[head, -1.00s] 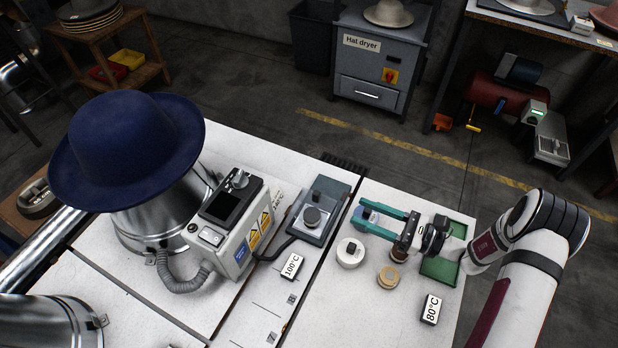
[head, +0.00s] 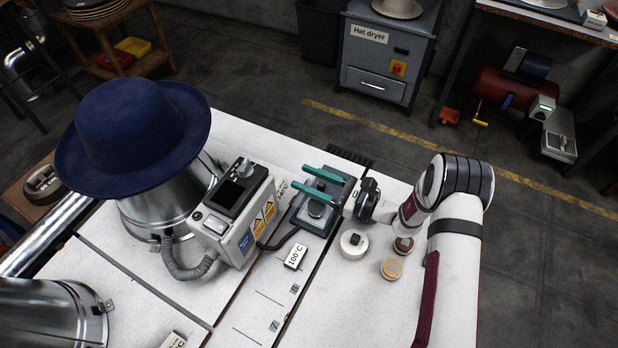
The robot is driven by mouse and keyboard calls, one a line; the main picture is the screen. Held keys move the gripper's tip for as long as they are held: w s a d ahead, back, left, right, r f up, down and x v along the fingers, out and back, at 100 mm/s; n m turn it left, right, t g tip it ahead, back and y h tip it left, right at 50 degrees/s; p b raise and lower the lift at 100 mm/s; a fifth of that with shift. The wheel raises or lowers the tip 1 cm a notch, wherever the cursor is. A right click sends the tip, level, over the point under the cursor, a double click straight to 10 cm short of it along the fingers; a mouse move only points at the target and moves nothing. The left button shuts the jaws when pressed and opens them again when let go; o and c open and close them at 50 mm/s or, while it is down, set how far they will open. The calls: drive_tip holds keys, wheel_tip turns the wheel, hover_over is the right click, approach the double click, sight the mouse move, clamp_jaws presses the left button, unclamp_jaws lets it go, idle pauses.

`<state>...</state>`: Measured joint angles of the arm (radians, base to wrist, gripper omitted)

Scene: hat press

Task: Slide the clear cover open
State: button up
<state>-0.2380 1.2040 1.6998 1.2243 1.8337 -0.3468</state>
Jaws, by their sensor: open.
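My gripper (head: 291,177) is open, with two long teal fingers pointing left over the box. One finger lies across its far part and the other passes just beyond the knob. Nothing shows between the fingers. I cannot tell whether they touch the box.
A blue hat (head: 130,140) sits on a metal former at left, beside the panel unit (head: 238,225) and its hose. A white round piece (head: 354,243), a dark puck (head: 403,245) and a beige puck (head: 392,268) stand right of the box. A 100°C label (head: 295,257) lies in front.

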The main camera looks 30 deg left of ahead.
clamp_jaws()
idle(1.3)
